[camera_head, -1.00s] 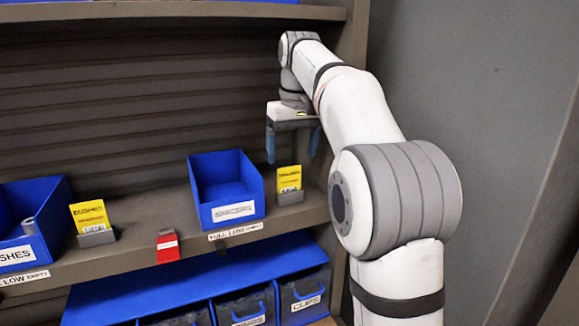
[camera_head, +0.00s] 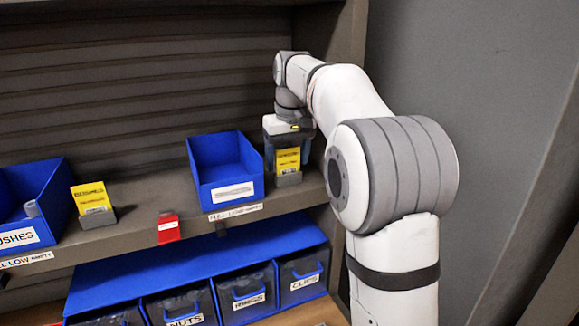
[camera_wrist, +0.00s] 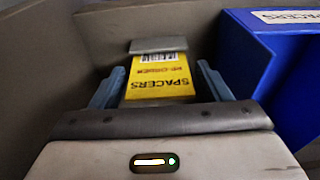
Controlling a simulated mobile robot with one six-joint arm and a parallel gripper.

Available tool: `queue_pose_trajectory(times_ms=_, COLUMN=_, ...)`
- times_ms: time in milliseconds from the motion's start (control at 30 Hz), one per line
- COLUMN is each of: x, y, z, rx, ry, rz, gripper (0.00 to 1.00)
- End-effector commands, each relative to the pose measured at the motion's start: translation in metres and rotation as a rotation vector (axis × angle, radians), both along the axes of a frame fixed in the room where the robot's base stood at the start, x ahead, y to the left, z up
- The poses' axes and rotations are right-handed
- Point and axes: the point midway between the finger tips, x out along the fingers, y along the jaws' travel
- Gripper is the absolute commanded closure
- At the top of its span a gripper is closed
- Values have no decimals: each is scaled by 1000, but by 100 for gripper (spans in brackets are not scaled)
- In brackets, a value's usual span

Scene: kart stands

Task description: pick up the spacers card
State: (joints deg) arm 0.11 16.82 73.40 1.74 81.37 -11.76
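The yellow spacers card (camera_head: 288,161) stands in a small grey holder (camera_head: 289,180) on the shelf, just right of the blue spacers bin. In the wrist view the card (camera_wrist: 160,82) shows its printed word SPACERS upside down. My gripper (camera_head: 284,163) is lowered over the card, with one blue finger on each side of it. In the wrist view the fingers of my gripper (camera_wrist: 160,78) are apart, with a visible gap on both sides of the card. Whether the fingertips reach the holder is hard to tell.
The blue spacers bin (camera_head: 231,192) stands close on the left of the card. A second yellow card (camera_head: 92,196) in a holder and another blue bin (camera_head: 57,212) are further left. A red tag (camera_head: 168,228) hangs on the shelf edge. Several labelled bins sit on the lower shelf.

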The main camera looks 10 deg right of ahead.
Motion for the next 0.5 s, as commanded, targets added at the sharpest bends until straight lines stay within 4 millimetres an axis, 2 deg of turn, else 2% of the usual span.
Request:
queue_pose_trajectory(times_ms=67, x=0, y=0, z=0, rx=0, ry=0, rz=0, gripper=36)
queue_pose_trajectory(times_ms=433, x=0, y=-1, z=0, rx=0, ry=0, rz=-1, gripper=67)
queue_pose_trajectory(times_ms=500, x=0, y=-1, z=0, rx=0, ry=0, rz=-1, gripper=67)
